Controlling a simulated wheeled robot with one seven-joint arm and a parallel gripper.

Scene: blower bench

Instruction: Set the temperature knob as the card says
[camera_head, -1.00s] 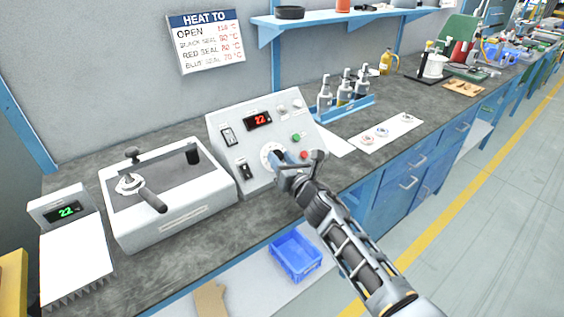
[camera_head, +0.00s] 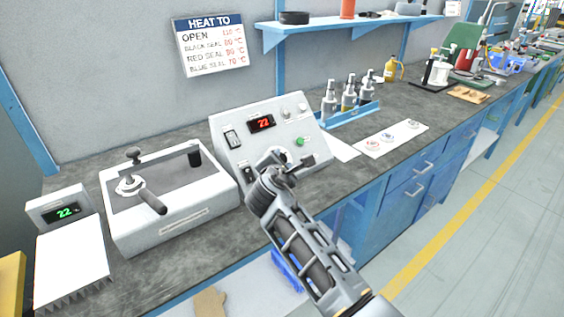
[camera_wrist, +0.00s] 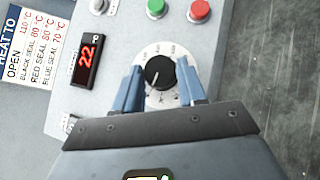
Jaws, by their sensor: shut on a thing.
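The temperature knob (camera_wrist: 160,73) is black with a white pointer line, on a white round dial. In the head view my arm hides it. My gripper (camera_wrist: 160,78) has its blue fingers on both sides of the knob and is shut on it; in the head view it is at the control box (camera_head: 272,162). The red display (camera_head: 262,123) reads 22, also in the wrist view (camera_wrist: 87,61).
A green button (camera_wrist: 155,8) and a red button (camera_wrist: 199,11) sit beside the dial. A white machine with a lever (camera_head: 170,205) and a scale-like unit reading 22 (camera_head: 72,255) stand left. Bottles (camera_head: 348,95) and a white sheet with small rings (camera_head: 391,138) lie right.

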